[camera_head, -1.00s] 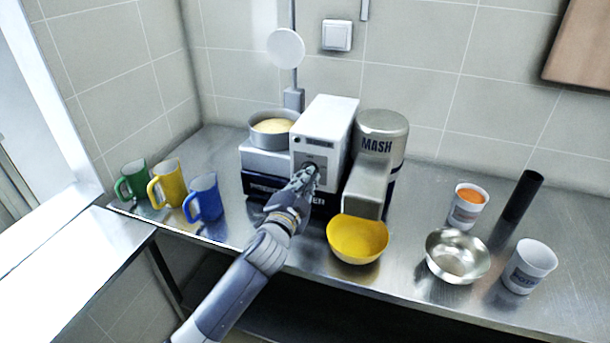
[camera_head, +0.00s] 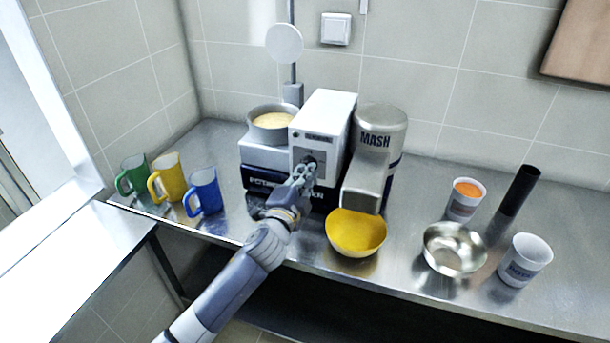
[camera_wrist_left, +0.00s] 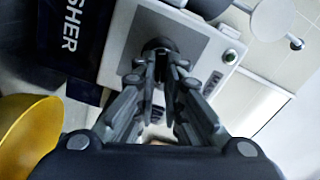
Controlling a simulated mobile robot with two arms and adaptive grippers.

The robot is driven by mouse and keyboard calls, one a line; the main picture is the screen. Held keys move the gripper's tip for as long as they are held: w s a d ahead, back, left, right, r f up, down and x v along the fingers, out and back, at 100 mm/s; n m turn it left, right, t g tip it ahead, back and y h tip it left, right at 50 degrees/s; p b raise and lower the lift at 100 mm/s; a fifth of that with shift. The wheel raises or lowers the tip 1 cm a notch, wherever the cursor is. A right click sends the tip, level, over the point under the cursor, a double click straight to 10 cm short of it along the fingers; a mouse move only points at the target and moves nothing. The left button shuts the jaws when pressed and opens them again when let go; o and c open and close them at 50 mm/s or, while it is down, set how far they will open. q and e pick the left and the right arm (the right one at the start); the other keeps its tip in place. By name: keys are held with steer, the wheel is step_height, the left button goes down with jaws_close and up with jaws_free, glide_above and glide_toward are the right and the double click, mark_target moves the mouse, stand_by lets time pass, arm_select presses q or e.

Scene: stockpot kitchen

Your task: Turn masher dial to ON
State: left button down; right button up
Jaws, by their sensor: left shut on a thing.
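The masher (camera_head: 322,118) is a white and steel machine on the metal counter, with a "MASH" head (camera_head: 376,141) at its right. Its dark round dial (camera_wrist_left: 157,46) sits on a grey panel (camera_wrist_left: 192,45) on the white front. My left gripper (camera_head: 303,174) reaches this panel from the front. In the left wrist view its fingers (camera_wrist_left: 160,66) are closed on the dial and cover most of it. A small green light (camera_wrist_left: 230,56) shows on the white front near the panel. The dial's marks are too covered to read. My right gripper is in neither view.
A yellow bowl (camera_head: 356,232) stands under the masher's spout. A pot (camera_head: 271,121) with pale food sits on the machine's left part. Green, yellow and blue mugs stand left. A steel bowl (camera_head: 454,250), two white cups and a black cylinder (camera_head: 520,190) stand right.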

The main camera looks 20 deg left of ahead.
arm_select(q)
steer(key=c, duration=1.7)
jaws_free()
steer(key=s, duration=1.2)
steer(key=shift+a, duration=0.2)
steer(key=shift+f, duration=0.1)
